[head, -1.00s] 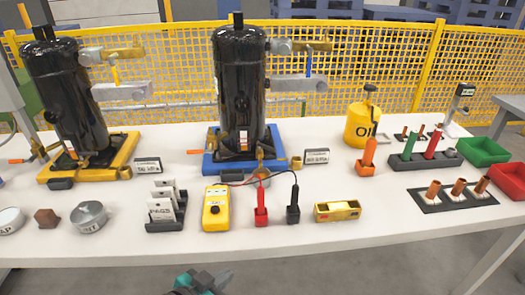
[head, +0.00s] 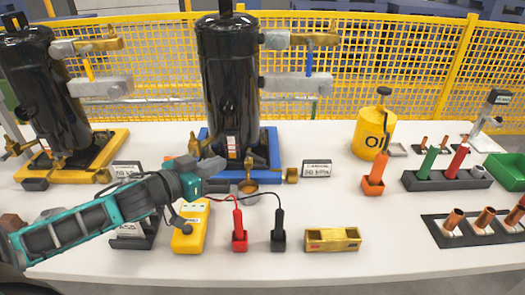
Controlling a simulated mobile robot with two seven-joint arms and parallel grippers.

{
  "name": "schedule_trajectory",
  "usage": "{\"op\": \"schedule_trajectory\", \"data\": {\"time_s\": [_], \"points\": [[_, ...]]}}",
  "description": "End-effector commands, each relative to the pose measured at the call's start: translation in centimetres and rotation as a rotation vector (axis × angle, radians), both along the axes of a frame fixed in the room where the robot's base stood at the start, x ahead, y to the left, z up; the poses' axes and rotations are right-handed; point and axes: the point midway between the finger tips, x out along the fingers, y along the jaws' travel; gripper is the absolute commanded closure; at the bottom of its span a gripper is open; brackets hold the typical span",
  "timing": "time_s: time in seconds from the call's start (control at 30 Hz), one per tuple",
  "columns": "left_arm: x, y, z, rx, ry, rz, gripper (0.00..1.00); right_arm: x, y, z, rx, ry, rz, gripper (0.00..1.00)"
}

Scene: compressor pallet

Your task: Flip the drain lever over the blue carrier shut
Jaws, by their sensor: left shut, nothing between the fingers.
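The blue carrier (head: 271,150) stands mid-table and holds a tall black compressor (head: 228,75). A brass valve (head: 194,145) rises at the carrier's left side. A second brass fitting (head: 249,162) sits at the carrier's front. My right gripper is out of view.
A yellow carrier (head: 105,151) with another black compressor stands left. A yellow tester (head: 190,228), red probe (head: 238,235) and black probe (head: 278,236) stand in front, with thin cables near the gripper. A yellow oil can (head: 372,132) is right. The table's front edge is clear.

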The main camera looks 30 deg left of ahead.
Motion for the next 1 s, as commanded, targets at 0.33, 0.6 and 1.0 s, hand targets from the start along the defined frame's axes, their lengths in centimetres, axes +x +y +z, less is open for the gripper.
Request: {"op": "schedule_trajectory", "data": {"time_s": [0.33,0.6,1.0], "points": [[0.0,0.0,-0.1,0.0,0.001,0.001,1.0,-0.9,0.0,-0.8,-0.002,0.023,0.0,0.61],[1.3,-0.2,-0.3,0.001,-0.002,0.0,1.0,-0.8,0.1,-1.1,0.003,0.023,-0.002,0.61],[5.7,-0.8,-1.1,0.001,-0.003,0.002,1.0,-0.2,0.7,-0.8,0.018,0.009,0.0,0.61]]}}
